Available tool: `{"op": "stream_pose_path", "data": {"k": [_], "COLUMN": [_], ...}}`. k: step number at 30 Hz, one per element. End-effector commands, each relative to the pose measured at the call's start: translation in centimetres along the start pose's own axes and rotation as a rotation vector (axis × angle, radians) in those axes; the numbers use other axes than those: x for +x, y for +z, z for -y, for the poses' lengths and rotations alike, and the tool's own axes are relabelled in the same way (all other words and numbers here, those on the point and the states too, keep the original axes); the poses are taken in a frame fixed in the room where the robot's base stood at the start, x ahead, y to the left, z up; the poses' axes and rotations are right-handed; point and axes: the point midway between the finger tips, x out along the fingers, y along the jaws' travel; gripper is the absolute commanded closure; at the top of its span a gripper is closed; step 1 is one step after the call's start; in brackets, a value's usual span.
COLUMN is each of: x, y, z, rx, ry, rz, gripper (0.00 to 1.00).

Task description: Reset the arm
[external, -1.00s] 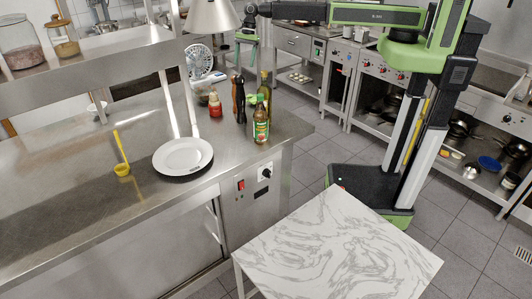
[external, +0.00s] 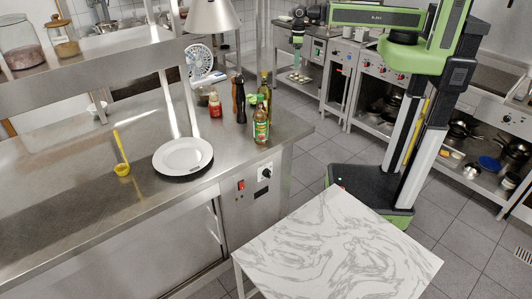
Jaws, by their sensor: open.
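My arm reaches out to the left from my column at the upper right of the external view. My gripper (external: 297,62) hangs pointing down at the arm's end, over the floor between the steel counter and the back row of kitchen units. It is small in the picture; its jaws are open and nothing shows between them. It is apart from everything around it.
A marble-top table (external: 335,250) stands in front. Tiled floor (external: 312,155) is clear between.

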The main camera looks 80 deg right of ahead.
Motion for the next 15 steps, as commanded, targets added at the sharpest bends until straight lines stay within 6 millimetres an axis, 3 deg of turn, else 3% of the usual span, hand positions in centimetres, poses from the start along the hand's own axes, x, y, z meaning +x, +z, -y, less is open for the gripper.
{"op": "stream_pose_path", "data": {"k": [10, 12, 15], "x": [14.7, 16.9, 17.9], "y": [0.0, 0.0, 0.0], "z": [0.0, 0.0, 0.0], "rx": [0.002, 0.002, 0.002], "ry": [-0.001, -0.001, -0.001], "rz": [0.000, 0.000, 0.000], "gripper": [0.35, 0.35, 0.35]}}
